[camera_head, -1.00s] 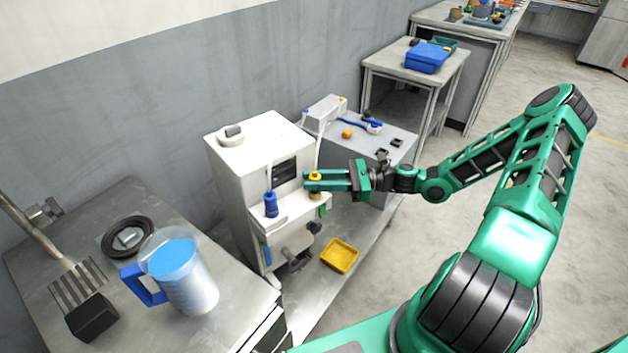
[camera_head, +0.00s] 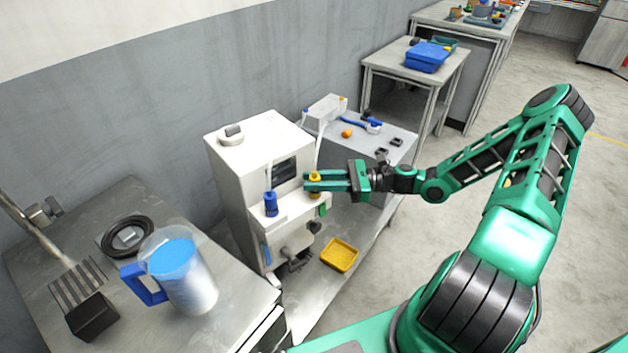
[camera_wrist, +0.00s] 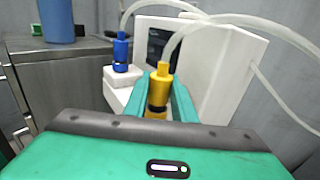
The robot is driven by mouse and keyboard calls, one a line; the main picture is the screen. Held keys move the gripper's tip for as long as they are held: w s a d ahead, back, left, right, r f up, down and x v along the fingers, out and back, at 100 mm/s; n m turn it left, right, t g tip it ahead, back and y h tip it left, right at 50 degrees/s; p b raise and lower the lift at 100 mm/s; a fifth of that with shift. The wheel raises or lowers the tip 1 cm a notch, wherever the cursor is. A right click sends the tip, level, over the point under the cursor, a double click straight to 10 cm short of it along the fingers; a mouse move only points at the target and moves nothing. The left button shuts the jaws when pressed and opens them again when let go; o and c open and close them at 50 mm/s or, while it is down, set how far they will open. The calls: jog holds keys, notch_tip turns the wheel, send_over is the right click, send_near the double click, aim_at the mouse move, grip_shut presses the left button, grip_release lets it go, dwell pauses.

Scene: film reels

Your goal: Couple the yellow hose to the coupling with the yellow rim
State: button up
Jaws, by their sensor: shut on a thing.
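The yellow hose end (camera_head: 316,177) is a yellow cylinder with a pale tube running up from it. My gripper (camera_head: 315,182) is shut on it in front of the white machine (camera_head: 232,150). In the wrist view the yellow hose end (camera_wrist: 161,86) stands upright between my green fingers, with a dark band below it and a yellow part (camera_wrist: 156,113) lower down. That lower part may be the yellow-rimmed coupling; my fingers and palm hide most of it. I cannot tell whether the hose end is fully seated.
A blue hose end (camera_head: 270,203) stands on the machine's ledge to the left, also in the wrist view (camera_wrist: 121,50). A yellow tray (camera_head: 339,255) lies below. A blue-handled jug (camera_head: 183,278) stands on the left table. Pale tubes arch above my gripper.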

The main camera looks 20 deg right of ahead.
jog(key=shift+f, duration=0.3)
jog(key=o, duration=0.8)
jog(key=shift+v, duration=5.55)
jog(key=shift+s+a, duration=0.1)
